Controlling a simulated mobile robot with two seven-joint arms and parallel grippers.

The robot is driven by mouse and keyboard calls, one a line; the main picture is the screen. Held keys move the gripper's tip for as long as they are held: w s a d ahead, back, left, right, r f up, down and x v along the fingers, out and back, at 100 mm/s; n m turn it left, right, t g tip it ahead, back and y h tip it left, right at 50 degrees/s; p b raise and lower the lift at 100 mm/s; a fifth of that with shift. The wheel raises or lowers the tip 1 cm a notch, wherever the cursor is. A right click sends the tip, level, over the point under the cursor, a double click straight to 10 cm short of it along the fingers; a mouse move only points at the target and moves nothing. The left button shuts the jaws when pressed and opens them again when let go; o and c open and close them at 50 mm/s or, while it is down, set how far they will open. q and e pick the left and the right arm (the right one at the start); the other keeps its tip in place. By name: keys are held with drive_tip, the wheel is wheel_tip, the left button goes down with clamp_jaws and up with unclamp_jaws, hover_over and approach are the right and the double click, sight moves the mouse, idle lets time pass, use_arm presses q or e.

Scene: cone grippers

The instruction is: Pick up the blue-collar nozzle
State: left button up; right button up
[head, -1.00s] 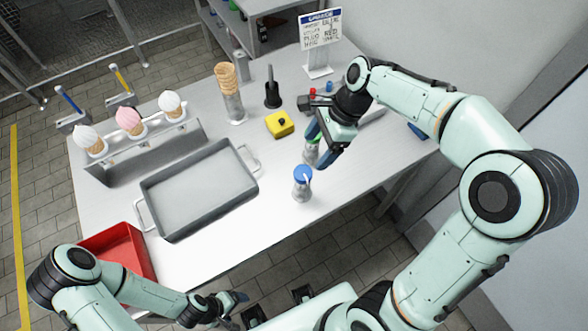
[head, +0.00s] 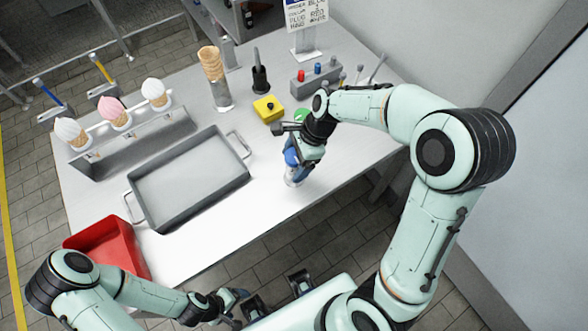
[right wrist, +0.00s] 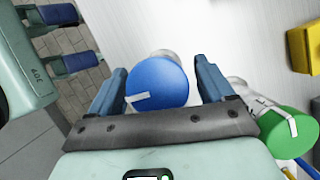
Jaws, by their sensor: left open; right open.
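A clear, bottle-like piece with a round blue top stands on the white table near its front right edge; its blue top (right wrist: 157,82) carries a small white strip. I take it for the blue-collar nozzle. In the head view its clear lower part (head: 294,181) shows below my right gripper (head: 299,163), which hides most of the blue. In the right wrist view the open fingers of my right gripper (right wrist: 162,75) stand on either side of the blue top; I cannot tell whether they touch it. My left gripper (head: 240,296) is open and empty off the front edge.
A similar green-topped piece (right wrist: 286,130) stands close beside my right gripper. A yellow block (head: 268,109) and a grey rack (head: 316,82) with red and blue pieces are behind. A grey tray (head: 190,180) and red bin (head: 105,250) are left.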

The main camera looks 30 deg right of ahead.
drive_tip(key=shift+f, duration=0.1)
drive_tip(key=c, duration=1.3)
